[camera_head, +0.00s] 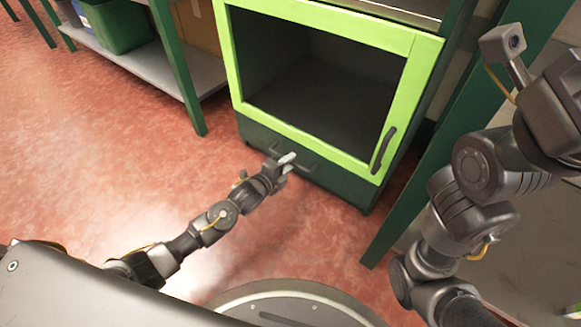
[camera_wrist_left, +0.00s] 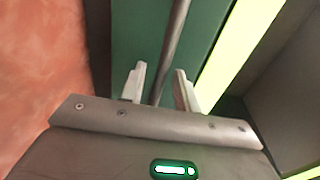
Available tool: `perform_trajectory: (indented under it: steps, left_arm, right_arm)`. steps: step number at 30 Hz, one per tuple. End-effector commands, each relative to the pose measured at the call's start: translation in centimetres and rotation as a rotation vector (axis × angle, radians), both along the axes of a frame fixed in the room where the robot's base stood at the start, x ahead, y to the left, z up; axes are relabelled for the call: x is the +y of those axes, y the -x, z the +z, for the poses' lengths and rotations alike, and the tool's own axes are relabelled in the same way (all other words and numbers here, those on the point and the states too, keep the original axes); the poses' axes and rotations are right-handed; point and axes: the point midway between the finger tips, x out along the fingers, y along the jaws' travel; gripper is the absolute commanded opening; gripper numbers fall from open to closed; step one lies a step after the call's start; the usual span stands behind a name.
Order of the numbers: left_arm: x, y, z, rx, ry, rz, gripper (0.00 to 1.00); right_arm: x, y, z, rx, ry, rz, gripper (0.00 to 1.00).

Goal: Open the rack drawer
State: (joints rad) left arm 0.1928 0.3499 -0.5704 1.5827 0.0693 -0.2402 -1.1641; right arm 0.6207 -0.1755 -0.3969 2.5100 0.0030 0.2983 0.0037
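The rack drawer (camera_head: 335,184) is the dark green front low in the rack, below a lime-green framed door. It looks shut. Its grey bar handle (camera_head: 308,168) is partly hidden by my left gripper (camera_head: 288,160). In the left wrist view the handle (camera_wrist_left: 174,45) runs down between the two pale fingers of my left gripper (camera_wrist_left: 159,88). The fingers are apart, one on each side of the bar, with gaps visible. The green drawer front (camera_wrist_left: 140,35) lies behind them. My right arm is folded at the right of the head view; its gripper fingers do not show.
The lime-green door frame (camera_head: 318,148) has a dark curved handle (camera_head: 384,150) at its right. A green table leg (camera_head: 192,110) stands left of the rack, and a green bin (camera_head: 117,25) sits on a shelf. The red floor (camera_head: 110,150) before the rack is clear.

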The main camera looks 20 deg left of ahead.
Motion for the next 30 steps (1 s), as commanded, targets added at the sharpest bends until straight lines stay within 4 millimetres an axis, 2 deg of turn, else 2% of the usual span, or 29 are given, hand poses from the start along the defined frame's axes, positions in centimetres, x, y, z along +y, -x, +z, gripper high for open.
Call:
perform_trajectory:
  steps: [1, 6, 14, 21, 30]
  left_arm:
    - [-0.17, -0.55, -0.39, -0.001, 0.0, 0.001, 0.32]
    - [-0.53, -1.37, -0.31, 0.0, 0.001, 0.001, 0.32]
    - [-0.56, -1.43, -0.24, 0.001, 0.0, 0.001, 0.32]
    - [-0.54, -1.41, -0.25, 0.0, 0.0, 0.001, 0.01]
    - [-0.51, -1.39, -0.25, 0.001, -0.001, 0.001, 0.0]
  right_arm:
    - [-0.04, -0.01, -0.69, 0.001, -0.002, 0.001, 0.36]
    - [-0.14, -0.08, -1.08, 0.003, -0.005, 0.001, 0.36]
    - [-0.15, -0.07, -1.0, 0.003, -0.007, 0.0, 0.36]
    - [-0.14, -0.06, -1.0, 0.003, -0.006, 0.0, 0.36]
    - [-0.14, 0.0, -0.92, -0.001, -0.006, 0.0, 0.36]
